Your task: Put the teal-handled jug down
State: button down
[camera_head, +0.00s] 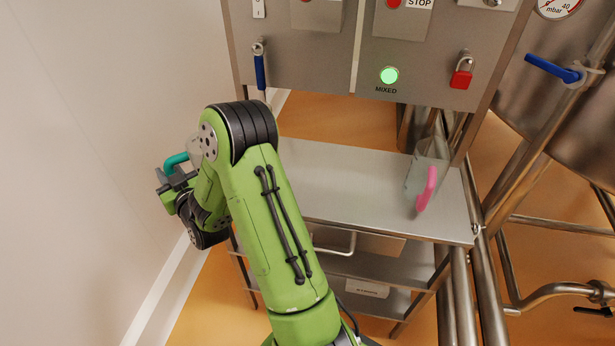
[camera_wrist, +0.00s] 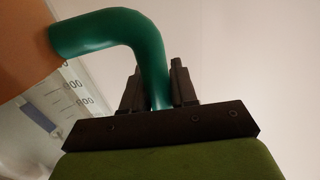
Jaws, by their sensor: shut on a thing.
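The teal-handled jug (camera_head: 176,160) is at the left in the head view, mostly hidden behind my green arm. Its teal handle (camera_wrist: 142,38) fills the top of the wrist view, with part of the clear, graduated body (camera_wrist: 60,105) at the left. My gripper (camera_wrist: 158,90) is shut on the handle. In the head view my gripper (camera_head: 168,185) is out to the left of the steel shelf (camera_head: 335,190), near the white wall, and holds the jug off the shelf.
A clear jug with a pink handle (camera_head: 427,187) stands at the right of the shelf. Its left and middle top is bare where visible. A panel with a green MIXED lamp (camera_head: 389,75), a blue lever (camera_head: 260,72) and a red padlock (camera_head: 461,75) rises behind. Steel pipes (camera_head: 480,270) run at right.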

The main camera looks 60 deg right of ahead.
jog(key=s+d+r+m+g+h+p, duration=0.1)
jog(key=s+d+r+m+h+p, duration=0.15)
jog(key=d, duration=0.65)
jog(key=s+d+r+m+g+h+p, duration=0.1)
jog(key=s+d+g+h, duration=0.15)
jog(key=d, duration=0.65)
jog(key=shift+t+h, duration=0.3)
jog(key=shift+t, duration=0.05)
jog(key=f+b, duration=0.2)
jog(key=f, duration=0.1)
jog(key=f+b, duration=0.3)
jog(key=f, duration=0.1)
jog(key=w+f+b, duration=0.1)
jog(key=f+b, duration=0.1)
jog(key=f, duration=0.1)
jog(key=shift+f+b, duration=0.15)
jog(key=shift+b, duration=0.25)
jog(key=shift+r, duration=0.2)
jog(key=shift+s+f, duration=0.1)
jog(key=c, duration=1.3)
grip_release()
jog(key=shift+f, duration=0.1)
jog(key=o, duration=0.4)
